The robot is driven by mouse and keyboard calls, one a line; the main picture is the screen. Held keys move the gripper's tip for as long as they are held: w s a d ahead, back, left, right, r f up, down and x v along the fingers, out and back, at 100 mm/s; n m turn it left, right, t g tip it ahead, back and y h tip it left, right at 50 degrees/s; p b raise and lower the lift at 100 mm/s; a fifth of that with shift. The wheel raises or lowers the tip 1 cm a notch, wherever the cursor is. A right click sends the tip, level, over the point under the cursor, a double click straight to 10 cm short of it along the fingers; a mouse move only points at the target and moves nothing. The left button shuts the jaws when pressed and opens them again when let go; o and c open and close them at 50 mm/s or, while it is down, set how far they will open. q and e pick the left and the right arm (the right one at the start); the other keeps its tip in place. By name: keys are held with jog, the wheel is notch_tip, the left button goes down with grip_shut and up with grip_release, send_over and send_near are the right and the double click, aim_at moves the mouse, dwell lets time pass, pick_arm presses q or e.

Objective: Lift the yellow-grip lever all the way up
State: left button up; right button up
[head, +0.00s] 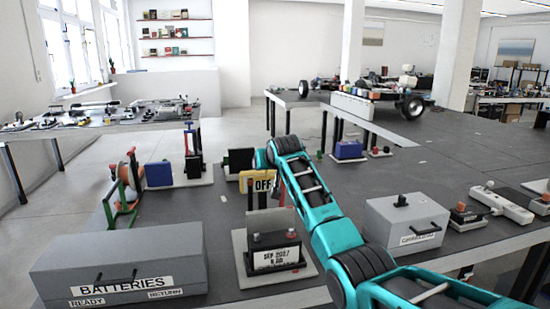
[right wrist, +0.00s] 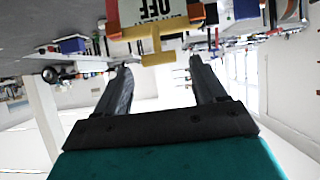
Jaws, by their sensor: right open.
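The lever unit stands on a white base plate (head: 306,273) in the middle of the table in the head view. The yellow grip (head: 246,177) shows around the sign. In the right wrist view the yellow grip (right wrist: 155,46) is T-shaped, in front of the OFF panel. My right gripper (right wrist: 157,68) is open and empty. Its two dark fingers point at the grip, which appears just beyond and between the fingertips. Contact cannot be told. My left gripper is not in view.
A grey BATTERIES case (head: 125,255) stands at the front left. A grey lidded case (head: 405,222) stands at the right, beside a white power strip (head: 501,205). A blue box (head: 158,174) and a green stand (head: 127,190) are at the left. A wheeled chassis (head: 365,93) is behind.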

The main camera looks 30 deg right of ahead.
jog(key=v, duration=0.7)
jog(key=shift+s, duration=0.3)
jog(key=s+a+f+n+y, duration=0.1)
jog(key=s+a+f, duration=0.1)
jog(key=s+f, duration=0.5)
jog(key=s+a+f+n+y, duration=0.1)
jog(key=s+a+f+n, duration=0.15)
jog(key=f, duration=0.85)
jog(key=s+a+f, duration=0.3)
jog(key=s+f, duration=0.2)
jog(key=f, duration=0.3)
jog(key=s+a+f+y, duration=0.1)
jog(key=s+a+f, duration=0.1)
jog(key=s, duration=0.5)
jog(key=s+a+f+n+y, duration=0.1)
jog(key=s+a+f, duration=0.2)
jog(key=s, duration=0.5)
jog(key=s+a+f+n+y, duration=0.1)
jog(key=s+a+f, duration=0.1)
jog(key=s+f, duration=0.3)
jog(key=s, duration=0.3)
jog(key=shift+a+g, duration=0.3)
jog(key=shift+g, duration=0.1)
